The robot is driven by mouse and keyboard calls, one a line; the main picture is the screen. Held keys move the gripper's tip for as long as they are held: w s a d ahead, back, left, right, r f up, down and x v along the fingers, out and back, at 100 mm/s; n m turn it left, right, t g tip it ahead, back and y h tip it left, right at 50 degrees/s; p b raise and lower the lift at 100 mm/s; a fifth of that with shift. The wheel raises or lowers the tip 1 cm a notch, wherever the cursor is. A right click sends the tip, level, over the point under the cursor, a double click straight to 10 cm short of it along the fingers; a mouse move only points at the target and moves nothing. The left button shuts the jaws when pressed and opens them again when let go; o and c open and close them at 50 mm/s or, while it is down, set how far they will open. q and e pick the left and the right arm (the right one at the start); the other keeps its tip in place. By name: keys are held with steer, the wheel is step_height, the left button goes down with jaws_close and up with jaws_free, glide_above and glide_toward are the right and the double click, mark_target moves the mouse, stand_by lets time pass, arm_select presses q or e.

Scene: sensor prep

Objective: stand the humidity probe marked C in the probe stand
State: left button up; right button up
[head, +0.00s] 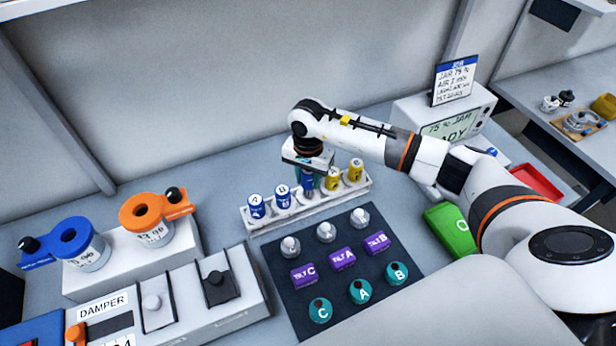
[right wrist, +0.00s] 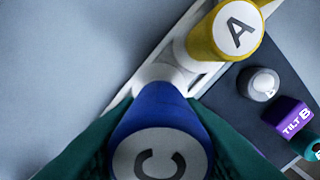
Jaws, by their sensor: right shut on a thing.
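The blue humidity probe marked C (head: 308,184) is upright between the fingers of my right gripper (head: 307,178). In the right wrist view its top with the letter C (right wrist: 161,158) faces the camera, between the teal fingers. The white probe stand (head: 300,211) is a long narrow rack. The held probe is in line with the stand's row, at its middle place; its lower end is hidden, so I cannot tell whether it is seated. Two blue probes (head: 269,202) stand to its left and two yellow probes (head: 344,176) to its right. My left gripper is out of view.
A dark mat (head: 290,270) in front of the stand carries grey, purple and teal pieces. Orange (head: 150,209) and blue (head: 70,235) ring holders and a damper panel (head: 190,305) are at left. A white box with a display (head: 445,128) stands at back right.

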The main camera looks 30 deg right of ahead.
steer(key=shift+b, duration=0.3)
stand_by(0.9)
steer(key=shift+f+b, duration=2.05)
steer(key=shift+b, duration=1.6)
stand_by(3.1)
